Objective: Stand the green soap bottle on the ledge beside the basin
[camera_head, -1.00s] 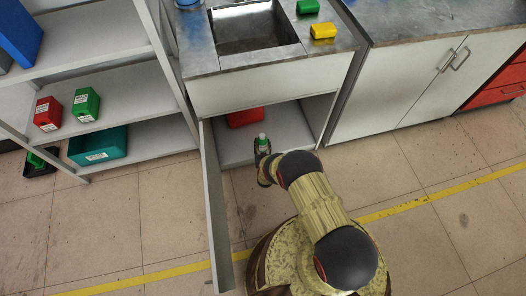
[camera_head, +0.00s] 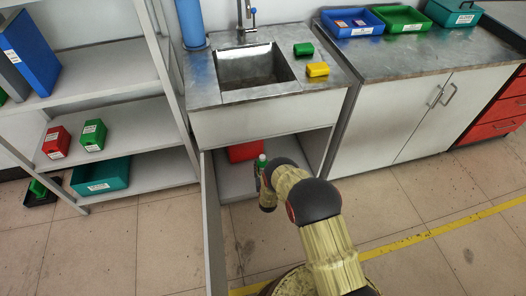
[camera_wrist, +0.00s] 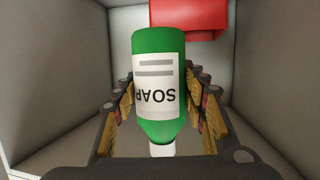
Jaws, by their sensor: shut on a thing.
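The green soap bottle (camera_wrist: 158,88) has a white label reading SOAP and a white cap. It fills the middle of the wrist view, between the fingers of my gripper (camera_wrist: 160,115), which is shut on it. My gripper (camera_head: 259,172) is partly hidden behind my arm there. The basin (camera_head: 255,68) is a square metal sink above, and its grey ledge (camera_head: 205,85) runs around it.
A green block (camera_head: 303,49) and a yellow block (camera_head: 317,69) lie on the ledge right of the basin. A blue cylinder (camera_head: 190,22) and a tap (camera_head: 245,20) stand behind. The cabinet door (camera_head: 213,220) hangs open at left. A red object (camera_head: 243,151) is inside the cabinet.

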